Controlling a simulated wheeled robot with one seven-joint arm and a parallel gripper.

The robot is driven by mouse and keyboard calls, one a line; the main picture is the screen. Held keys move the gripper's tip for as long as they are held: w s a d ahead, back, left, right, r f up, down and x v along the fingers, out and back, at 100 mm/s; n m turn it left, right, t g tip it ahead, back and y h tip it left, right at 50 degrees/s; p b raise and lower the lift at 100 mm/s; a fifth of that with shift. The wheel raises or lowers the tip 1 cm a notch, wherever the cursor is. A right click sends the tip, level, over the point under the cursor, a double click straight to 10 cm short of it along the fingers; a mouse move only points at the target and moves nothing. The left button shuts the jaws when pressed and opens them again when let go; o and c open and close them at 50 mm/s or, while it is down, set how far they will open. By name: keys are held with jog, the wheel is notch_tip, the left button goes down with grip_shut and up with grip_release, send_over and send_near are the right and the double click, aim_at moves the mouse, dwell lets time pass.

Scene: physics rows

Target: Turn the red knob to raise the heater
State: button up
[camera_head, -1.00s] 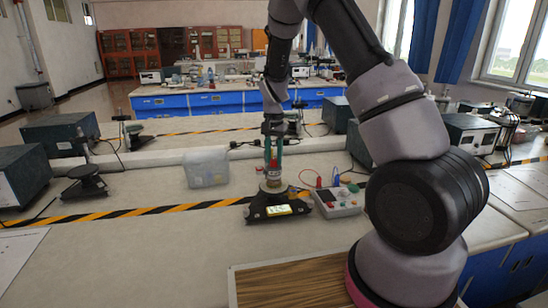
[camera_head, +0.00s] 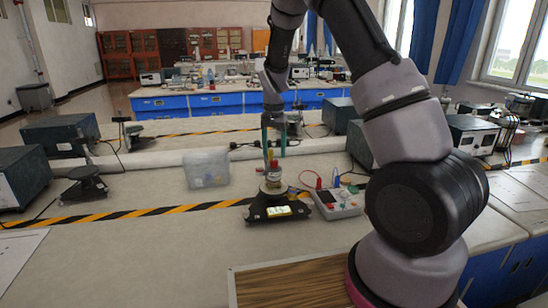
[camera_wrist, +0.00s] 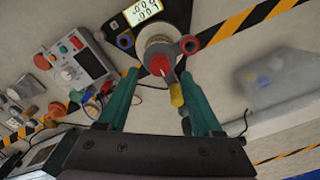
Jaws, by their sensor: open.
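A device with a black base (camera_head: 268,208) and a lit display stands on the bench. A short round column rises from it, with a red knob-like top (camera_head: 273,166). No separate heater can be made out.
A control box (camera_head: 338,203) with coloured buttons and leads stands close at right. Striped tape (camera_head: 150,213) crosses the bench. The bench front left is mostly clear.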

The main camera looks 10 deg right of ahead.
aim_at(274, 161)
notch_tip(274, 161, up, 8)
jog(key=shift+f, duration=0.2)
jog(key=s+d+r+n+t+y, duration=0.1)
jog(key=s+d+r+t+y, duration=0.2)
jog(key=s+r, duration=1.1)
jog(key=s+d+r+t, duration=0.1)
jog(key=s+r+t, duration=0.1)
jog(key=s, duration=0.5)
jog(key=s+d+r+n+t+h, duration=0.1)
jog(key=s+r, duration=0.3)
jog(key=s, duration=0.4)
jog(key=shift+s+d+r+t, duration=0.2)
jog(key=shift+d+r+t, duration=0.2)
jog(key=shift+d+t, duration=0.25)
